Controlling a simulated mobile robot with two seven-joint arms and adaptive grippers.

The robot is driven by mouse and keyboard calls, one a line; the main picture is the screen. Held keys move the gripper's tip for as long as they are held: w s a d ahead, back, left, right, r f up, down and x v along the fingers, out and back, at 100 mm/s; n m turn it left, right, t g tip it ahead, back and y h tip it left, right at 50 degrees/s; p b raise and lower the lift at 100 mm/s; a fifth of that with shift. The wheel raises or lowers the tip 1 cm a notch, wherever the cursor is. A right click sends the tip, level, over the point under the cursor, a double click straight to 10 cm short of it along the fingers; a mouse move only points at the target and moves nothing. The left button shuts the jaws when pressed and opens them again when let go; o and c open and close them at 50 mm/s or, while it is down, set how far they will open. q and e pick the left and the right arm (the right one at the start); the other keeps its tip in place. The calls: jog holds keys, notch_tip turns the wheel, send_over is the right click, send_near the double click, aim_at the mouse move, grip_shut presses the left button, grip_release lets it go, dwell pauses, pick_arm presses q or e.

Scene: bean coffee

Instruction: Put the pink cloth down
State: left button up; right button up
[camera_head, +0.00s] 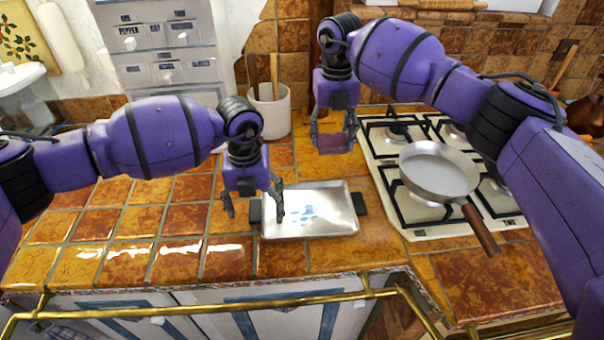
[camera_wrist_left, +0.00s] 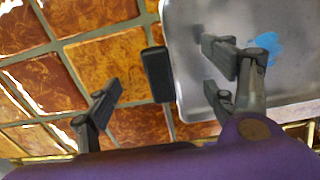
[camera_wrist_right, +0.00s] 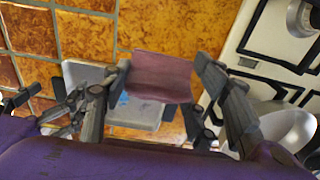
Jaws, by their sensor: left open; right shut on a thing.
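The pink cloth (camera_wrist_right: 162,77) is a small folded piece held between the fingers of my right gripper (camera_wrist_right: 165,85) in the right wrist view. In the head view the cloth (camera_head: 334,145) shows dark pink at the fingertips of my right gripper (camera_head: 335,135), above the counter behind the tray. My left gripper (camera_head: 253,205) is open and empty over the left end of the metal tray (camera_head: 338,227). In the left wrist view its fingers (camera_wrist_left: 165,95) are apart, around the tray's black left handle (camera_wrist_left: 157,74) but not closed on it.
Blue spots (camera_head: 307,215) mark the tray. A hob (camera_head: 388,170) with a frying pan (camera_head: 438,172) stands to the right, its wooden handle (camera_head: 481,229) pointing forward. A utensil crock (camera_head: 269,110) stands behind. The tiled counter (camera_head: 125,225) at the left is clear.

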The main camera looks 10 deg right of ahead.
aim_at(328, 173)
jog(key=shift+r, duration=0.15)
dwell(0.6)
notch_tip(328, 173, down, 10)
jog(key=shift+f, duration=0.1)
dwell(0.4)
jog(key=shift+f, duration=0.1)
jog(key=o, duration=1.1)
jog(key=shift+c, duration=0.2)
